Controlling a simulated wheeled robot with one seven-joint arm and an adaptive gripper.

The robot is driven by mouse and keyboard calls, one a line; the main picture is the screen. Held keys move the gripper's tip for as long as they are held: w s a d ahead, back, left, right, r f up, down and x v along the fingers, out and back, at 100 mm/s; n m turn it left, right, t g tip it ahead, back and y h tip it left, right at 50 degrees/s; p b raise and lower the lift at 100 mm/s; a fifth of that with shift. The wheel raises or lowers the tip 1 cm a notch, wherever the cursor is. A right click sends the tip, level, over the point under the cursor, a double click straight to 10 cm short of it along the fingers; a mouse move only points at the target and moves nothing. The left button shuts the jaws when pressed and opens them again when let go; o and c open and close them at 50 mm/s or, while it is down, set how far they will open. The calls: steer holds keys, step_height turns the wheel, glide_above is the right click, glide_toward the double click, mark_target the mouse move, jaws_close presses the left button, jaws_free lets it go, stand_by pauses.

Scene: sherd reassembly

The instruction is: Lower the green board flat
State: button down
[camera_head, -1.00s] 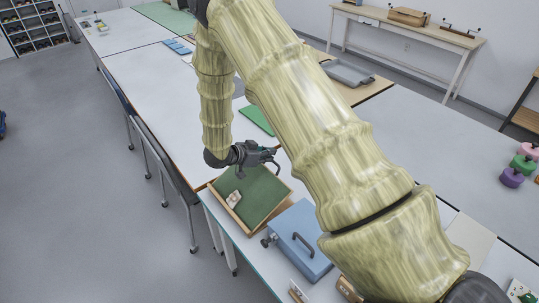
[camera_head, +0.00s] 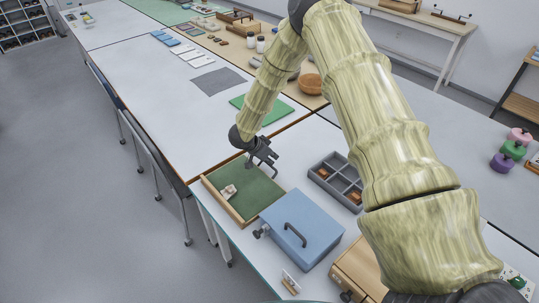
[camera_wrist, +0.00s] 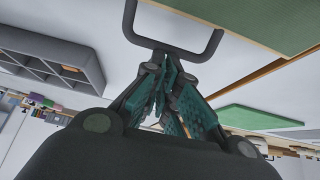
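The green board (camera_head: 250,197) has a wooden rim and lies near the table's left edge in the head view. It looks flat or nearly so; I cannot tell whether its whole underside touches the table. A small pale sherd piece (camera_head: 228,191) sits on its left part. In the wrist view the board (camera_wrist: 250,14) shows at the top, with a dark U-shaped handle (camera_wrist: 216,42) at its edge. My gripper (camera_head: 266,161) is at the board's far right side. In the wrist view its teal fingers (camera_wrist: 170,68) are close together at the handle bar and appear shut on it.
A blue box (camera_head: 302,228) with a dark handle stands close to the board's near right side. A grey compartment tray (camera_head: 336,180) with orange pieces lies to the right. A green mat (camera_head: 278,112) lies beyond the gripper. White table is clear between board and tray.

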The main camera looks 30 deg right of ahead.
steer(key=shift+s+a+f, duration=0.15)
steer(key=shift+a+f, duration=0.05)
steer(key=shift+f, duration=0.2)
steer(key=a+r, duration=0.4)
steer(key=r, duration=0.9)
steer(key=shift+s, duration=0.35)
